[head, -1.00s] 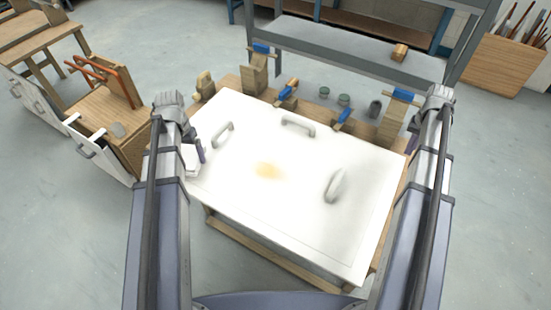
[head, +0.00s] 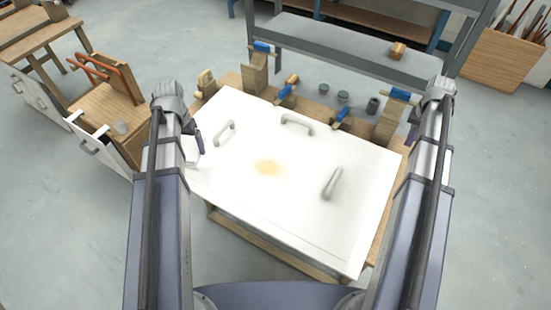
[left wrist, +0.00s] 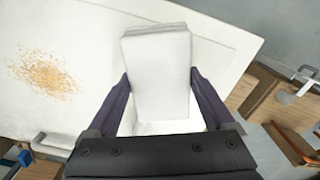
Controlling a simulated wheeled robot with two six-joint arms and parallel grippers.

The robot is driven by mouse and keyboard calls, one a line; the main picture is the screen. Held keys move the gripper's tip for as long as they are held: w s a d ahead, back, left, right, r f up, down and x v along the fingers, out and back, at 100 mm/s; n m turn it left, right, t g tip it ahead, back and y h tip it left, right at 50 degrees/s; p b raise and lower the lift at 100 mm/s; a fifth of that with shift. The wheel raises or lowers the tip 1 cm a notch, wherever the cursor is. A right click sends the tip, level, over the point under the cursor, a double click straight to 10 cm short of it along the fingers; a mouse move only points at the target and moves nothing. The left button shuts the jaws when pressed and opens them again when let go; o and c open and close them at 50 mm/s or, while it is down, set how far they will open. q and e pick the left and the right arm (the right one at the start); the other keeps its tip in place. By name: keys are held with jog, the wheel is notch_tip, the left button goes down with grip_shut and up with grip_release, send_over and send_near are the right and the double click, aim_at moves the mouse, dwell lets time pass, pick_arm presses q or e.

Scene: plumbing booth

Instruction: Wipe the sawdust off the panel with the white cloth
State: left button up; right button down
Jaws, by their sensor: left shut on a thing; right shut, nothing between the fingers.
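The white panel (head: 318,225) lies flat on a wooden bench and carries several grey handles. A tan patch of sawdust (head: 268,167) lies near its middle; it also shows as scattered specks at the left of the left wrist view (left wrist: 50,75). My left gripper (left wrist: 160,92) is shut on the white cloth (left wrist: 158,62), a folded block between its fingers, over the panel's left edge.
Wooden blocks with blue clamps (head: 261,48) and small green jars (head: 342,97) stand along the bench behind the panel. The handles (head: 297,122) stick up around the sawdust. A grey shelf (head: 340,50) is behind; a wooden cabinet (head: 108,110) is at left.

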pick_arm(q)
notch_tip(320, 180, up, 11)
jog(key=p, duration=1)
jog(key=shift+r+p, duration=0.15)
jog(key=shift+p, duration=0.2)
pick_arm(e)
notch_tip(320, 180, up, 11)
jog(key=shift+r, duration=0.15)
pick_arm(q)
jog(key=shift+f+b, duration=0.6)
pick_arm(e)
jog(key=s+a+f+n, duration=0.1)
jog(key=s+a+n, duration=0.2)
jog(key=a, duration=0.9)
jog(key=s+a+n, duration=0.2)
jog(key=a, duration=1)
pick_arm(q)
jog(key=shift+f, duration=0.3)
jog(key=shift+f+b, duration=0.15)
jog(key=shift+b, duration=0.3)
pick_arm(e)
jog(key=s+a+f+n+h, duration=0.1)
jog(key=s+a+n, duration=0.3)
jog(key=s+a, duration=0.8)
jog(key=a, duration=0.2)
jog(key=shift+a+n, duration=0.4)
jog(key=shift+w, duration=0.1)
